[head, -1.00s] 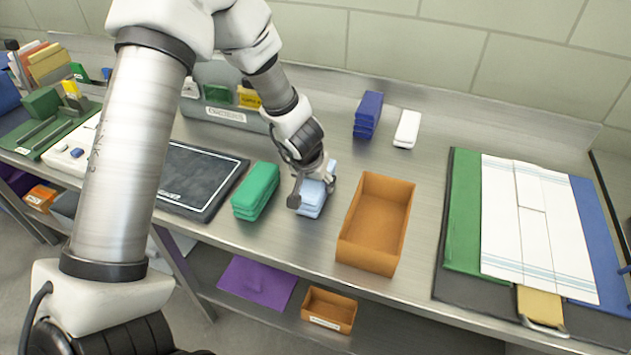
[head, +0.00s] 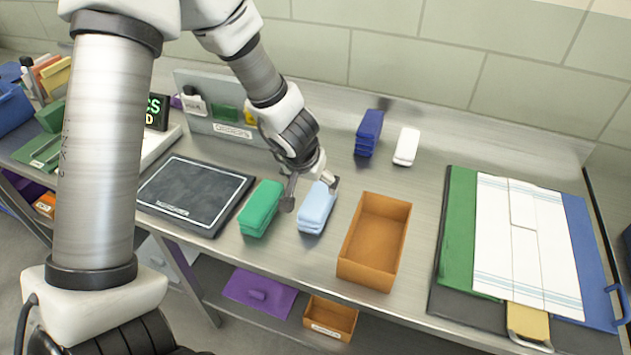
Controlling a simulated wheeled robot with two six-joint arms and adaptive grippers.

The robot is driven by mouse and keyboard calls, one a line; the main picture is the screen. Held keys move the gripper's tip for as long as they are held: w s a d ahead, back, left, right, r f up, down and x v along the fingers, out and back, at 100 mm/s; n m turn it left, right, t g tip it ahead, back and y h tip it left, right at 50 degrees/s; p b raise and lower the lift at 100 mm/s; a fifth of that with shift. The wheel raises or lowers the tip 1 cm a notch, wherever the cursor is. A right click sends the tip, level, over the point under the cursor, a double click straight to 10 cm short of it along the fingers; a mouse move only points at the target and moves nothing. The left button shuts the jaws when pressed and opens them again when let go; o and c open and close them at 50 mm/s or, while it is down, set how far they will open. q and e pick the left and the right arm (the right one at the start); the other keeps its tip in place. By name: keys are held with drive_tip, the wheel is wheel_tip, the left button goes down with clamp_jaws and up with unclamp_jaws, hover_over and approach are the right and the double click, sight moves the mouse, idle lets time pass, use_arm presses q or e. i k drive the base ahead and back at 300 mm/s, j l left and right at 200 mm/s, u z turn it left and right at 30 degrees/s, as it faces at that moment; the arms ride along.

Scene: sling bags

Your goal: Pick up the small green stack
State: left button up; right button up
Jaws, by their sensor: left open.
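The small green stack (head: 261,208) sits on the steel bench, between the dark slate board and a light blue stack (head: 317,208). My left gripper (head: 310,195) is open, with its fingers spread above the far end of the light blue stack. One finger is over the gap between the green and light blue stacks, the other at the right of the light blue one. The gripper is to the right of the green stack and looks apart from it. My right gripper is not in view.
An orange open box (head: 374,242) stands right of the light blue stack. A dark blue stack (head: 369,132) and a white block (head: 406,146) lie farther back. The slate board (head: 193,192) is at the left, a folded cloth set (head: 520,240) at the right.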

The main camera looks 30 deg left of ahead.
sight(254, 220)
drive_tip(key=u, duration=1.45)
